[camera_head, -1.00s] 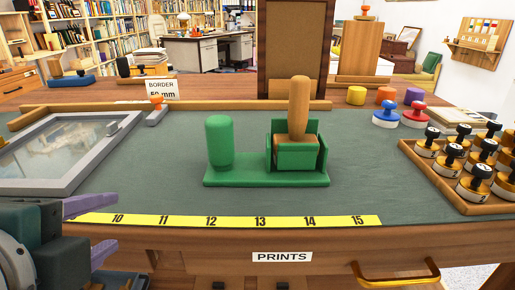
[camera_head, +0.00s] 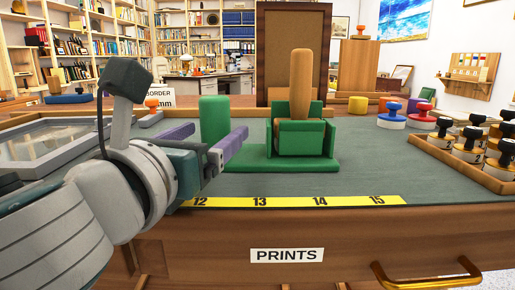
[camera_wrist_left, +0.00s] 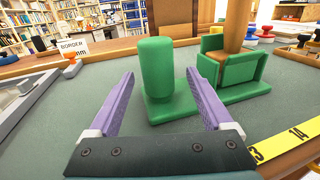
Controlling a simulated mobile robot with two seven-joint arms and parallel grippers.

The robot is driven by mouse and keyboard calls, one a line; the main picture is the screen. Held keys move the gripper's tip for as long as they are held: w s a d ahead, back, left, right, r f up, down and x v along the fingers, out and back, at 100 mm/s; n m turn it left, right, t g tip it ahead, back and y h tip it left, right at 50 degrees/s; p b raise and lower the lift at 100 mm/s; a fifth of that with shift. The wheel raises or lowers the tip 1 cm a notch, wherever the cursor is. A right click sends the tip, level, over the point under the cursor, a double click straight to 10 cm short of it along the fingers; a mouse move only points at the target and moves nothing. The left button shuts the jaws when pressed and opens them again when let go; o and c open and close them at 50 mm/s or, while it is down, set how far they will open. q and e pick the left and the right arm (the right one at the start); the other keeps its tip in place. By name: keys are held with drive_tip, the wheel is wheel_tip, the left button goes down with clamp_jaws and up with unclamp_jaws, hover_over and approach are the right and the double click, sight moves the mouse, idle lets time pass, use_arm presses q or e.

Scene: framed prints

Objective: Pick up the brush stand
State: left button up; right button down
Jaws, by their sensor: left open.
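The brush stand is green, with a flat base (camera_head: 265,166), an upright rounded post (camera_head: 213,120) at its left and a square holder (camera_head: 302,140) at its right. A wooden-handled brush (camera_head: 300,82) stands upright in the holder. My left gripper (camera_head: 212,141) is open and empty, in front of the post and pointing at it. In the left wrist view, the purple fingers (camera_wrist_left: 158,95) are spread, with the green post (camera_wrist_left: 157,68) between and beyond them. I see no contact there. My right gripper is not in view.
A grey-framed print (camera_head: 50,150) lies at the left. A wooden tray (camera_head: 440,163) of several black-knobbed stamps is at the right, with blue (camera_head: 392,114) and red stamps beyond. A yellow ruler strip (camera_head: 290,201) runs along the front edge. The mat between stand and tray is clear.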

use_arm(q)
drive_tip(key=x, duration=0.3)
drive_tip(key=shift+w+b, duration=0.25)
drive_tip(key=shift+b, duration=0.15)
clamp_jaws()
idle(0.3)
drive_tip(key=shift+r, duration=0.15)
